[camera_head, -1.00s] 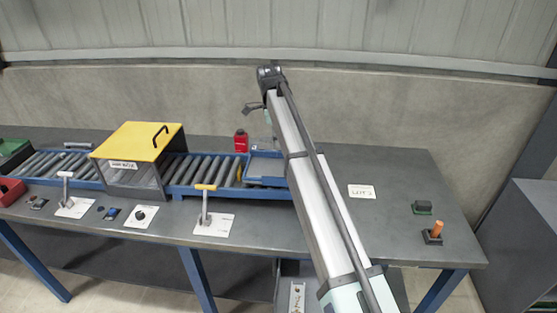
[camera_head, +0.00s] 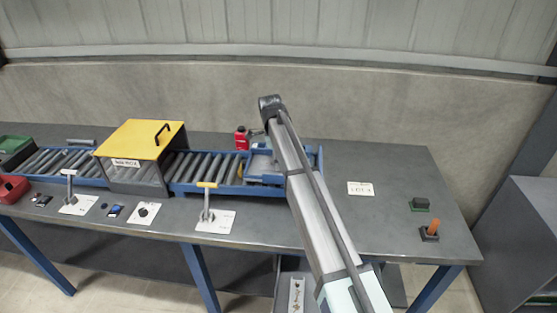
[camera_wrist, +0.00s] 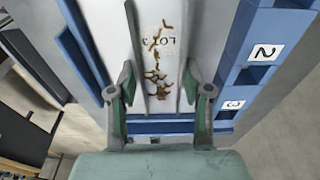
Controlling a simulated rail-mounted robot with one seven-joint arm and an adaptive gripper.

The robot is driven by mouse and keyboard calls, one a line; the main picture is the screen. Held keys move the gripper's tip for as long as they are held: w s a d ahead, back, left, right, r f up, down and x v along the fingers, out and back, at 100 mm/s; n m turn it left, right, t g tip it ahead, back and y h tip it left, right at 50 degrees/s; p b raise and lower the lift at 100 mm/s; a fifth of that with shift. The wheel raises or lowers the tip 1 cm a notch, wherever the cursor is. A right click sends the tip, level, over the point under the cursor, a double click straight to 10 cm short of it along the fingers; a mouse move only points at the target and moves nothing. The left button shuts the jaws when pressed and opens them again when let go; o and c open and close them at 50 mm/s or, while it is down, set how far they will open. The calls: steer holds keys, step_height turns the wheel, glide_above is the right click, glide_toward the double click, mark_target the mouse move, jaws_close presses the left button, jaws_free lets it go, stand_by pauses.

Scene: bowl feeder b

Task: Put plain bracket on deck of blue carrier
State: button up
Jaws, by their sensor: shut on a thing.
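In the wrist view my gripper (camera_wrist: 158,82) is shut on a pale grey bracket (camera_wrist: 151,63). The bracket has raised side strips, a white label reading like LOT 3, seen turned around, and brown marks. The blue carrier (camera_wrist: 232,78) shows around and below it, with plates numbered 2 and 3. I cannot tell whether the bracket touches its deck. In the head view the blue carrier (camera_head: 250,179) stands at the right end of the roller conveyor. My arm hides part of it, and most of my gripper (camera_head: 259,132) and the bracket are hidden there.
A red bottle (camera_head: 242,138) stands just behind the carrier. A yellow-topped box (camera_head: 140,138) spans the conveyor (camera_head: 192,166). Levers (camera_head: 207,205) stand along the front. A card (camera_head: 361,188), a green-black block (camera_head: 420,204) and an orange-handled device (camera_head: 431,230) are at right, amid clear tabletop.

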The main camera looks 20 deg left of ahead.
steer(key=shift+f, duration=0.15)
steer(key=o, duration=1.2)
step_height(320, 180, up, 12)
steer(key=a+b, duration=0.1)
steer(key=b, duration=0.2)
steer(key=shift+s+a, duration=0.15)
steer(key=shift+a, duration=0.05)
